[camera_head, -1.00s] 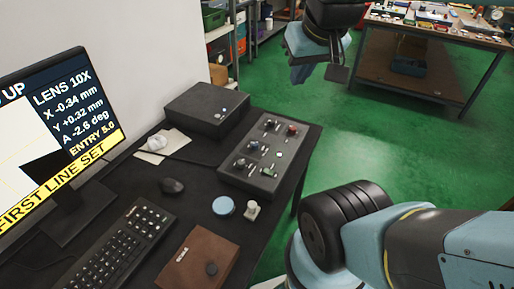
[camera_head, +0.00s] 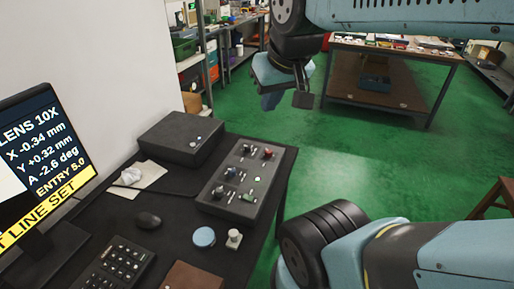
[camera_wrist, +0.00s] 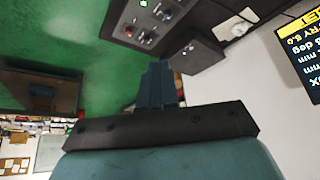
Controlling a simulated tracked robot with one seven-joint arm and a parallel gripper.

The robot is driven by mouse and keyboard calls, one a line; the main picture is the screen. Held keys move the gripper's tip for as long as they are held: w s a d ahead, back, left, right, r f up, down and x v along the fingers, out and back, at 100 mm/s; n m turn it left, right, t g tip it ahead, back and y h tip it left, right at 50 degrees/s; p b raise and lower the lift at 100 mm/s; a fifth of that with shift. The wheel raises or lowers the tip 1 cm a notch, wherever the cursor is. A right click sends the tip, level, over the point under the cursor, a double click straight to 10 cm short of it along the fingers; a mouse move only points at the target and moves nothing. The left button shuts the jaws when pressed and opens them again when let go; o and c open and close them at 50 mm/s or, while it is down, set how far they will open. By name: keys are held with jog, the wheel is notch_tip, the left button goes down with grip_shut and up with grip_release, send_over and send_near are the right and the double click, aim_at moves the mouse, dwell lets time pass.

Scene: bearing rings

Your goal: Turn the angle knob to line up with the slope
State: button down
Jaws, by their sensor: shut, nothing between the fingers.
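The dark control box (camera_head: 207,201) with several small knobs lies on the black desk; labels are too small to read, so I cannot tell which knob is the angle knob. It also shows at the top of the wrist view (camera_wrist: 119,27). The monitor (camera_head: 45,160) reads LENS 10X, X -0.34 mm, Y +0.32 mm, A -2.6 deg, ENTRY 5.0; its left part is cut off. The slope line is not visible. My gripper (camera_head: 272,100) hangs in the air beyond the desk's right edge, apart from the box. In the wrist view its fingers (camera_wrist: 158,70) are together and empty.
A grey box (camera_head: 180,138) stands behind the control box. A mouse (camera_head: 148,220), keyboard (camera_head: 114,266), blue round tin (camera_head: 204,237) and small pale object (camera_head: 234,239) lie in front. Green floor is open to the right; a workbench (camera_head: 390,80) stands at the back.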

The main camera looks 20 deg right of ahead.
dwell(0.4)
jog(key=c, duration=1.6)
grip_release()
jog(key=shift+w, duration=0.15)
jog(key=shift+c, duration=0.2)
jog(key=shift+o, duration=0.8)
jog(key=shift+w+d, duration=0.1)
jog(key=shift+w, duration=0.3)
jog(key=o, duration=0.7)
jog(key=w+d+f+n+g+h, duration=0.1)
jog(key=w+d+f+n+g, duration=0.1)
jog(key=w, duration=0.6)
jog(key=shift+w+d+f+n, duration=0.2)
jog(key=shift+n, duration=0.1)
jog(key=n+g+y, duration=0.1)
jog(key=n+g, duration=0.3)
jog(key=n, duration=0.3)
send_over(269, 151)
notch_tip(269, 151, down, 21)
notch_tip(269, 151, down, 14)
jog(key=shift+r, duration=0.15)
jog(key=shift+c, duration=0.2)
